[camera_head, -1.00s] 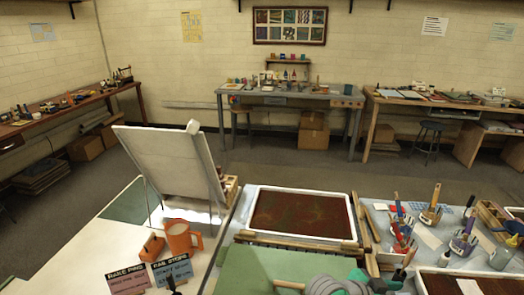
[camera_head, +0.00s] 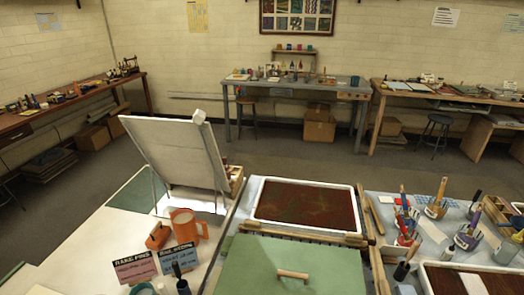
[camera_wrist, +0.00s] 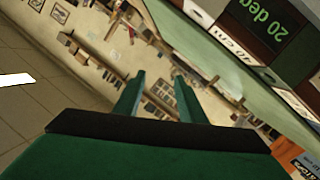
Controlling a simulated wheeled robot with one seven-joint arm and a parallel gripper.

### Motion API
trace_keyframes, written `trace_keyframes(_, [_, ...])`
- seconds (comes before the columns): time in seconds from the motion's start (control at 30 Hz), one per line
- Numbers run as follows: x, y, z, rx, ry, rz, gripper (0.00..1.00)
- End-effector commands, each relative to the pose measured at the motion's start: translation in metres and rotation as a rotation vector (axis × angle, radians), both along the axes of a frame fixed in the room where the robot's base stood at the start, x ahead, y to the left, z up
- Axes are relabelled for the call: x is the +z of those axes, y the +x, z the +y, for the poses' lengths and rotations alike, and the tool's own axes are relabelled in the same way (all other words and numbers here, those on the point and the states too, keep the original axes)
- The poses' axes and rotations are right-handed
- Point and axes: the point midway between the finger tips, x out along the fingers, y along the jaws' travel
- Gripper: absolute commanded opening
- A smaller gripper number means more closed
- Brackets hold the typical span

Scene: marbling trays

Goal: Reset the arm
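My gripper (camera_wrist: 160,78) shows in the wrist view as two green fingers standing apart. Nothing is held between them, and only the distant room shows through the gap. The dark palm bar and a green housing fill the bottom of that view. My arm and gripper are not visible in the head view. A short wooden rod (camera_head: 293,274) lies on the green board (camera_head: 253,268) at the bottom middle of the head view.
A marbling tray (camera_head: 258,217) with dark red liquid lies behind the green board. Brushes, jars and a second tray (camera_head: 430,284) crowd the right. Open floor lies beyond.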

Motion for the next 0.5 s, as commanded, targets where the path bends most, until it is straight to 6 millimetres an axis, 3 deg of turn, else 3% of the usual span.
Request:
trace_keyframes(0.2, [-0.035,-0.058,0.062,0.172,0.064,0.044,0.37])
trace_keyframes(0.5, [-0.051,-0.148,0.144,0.329,0.238,0.053,0.37])
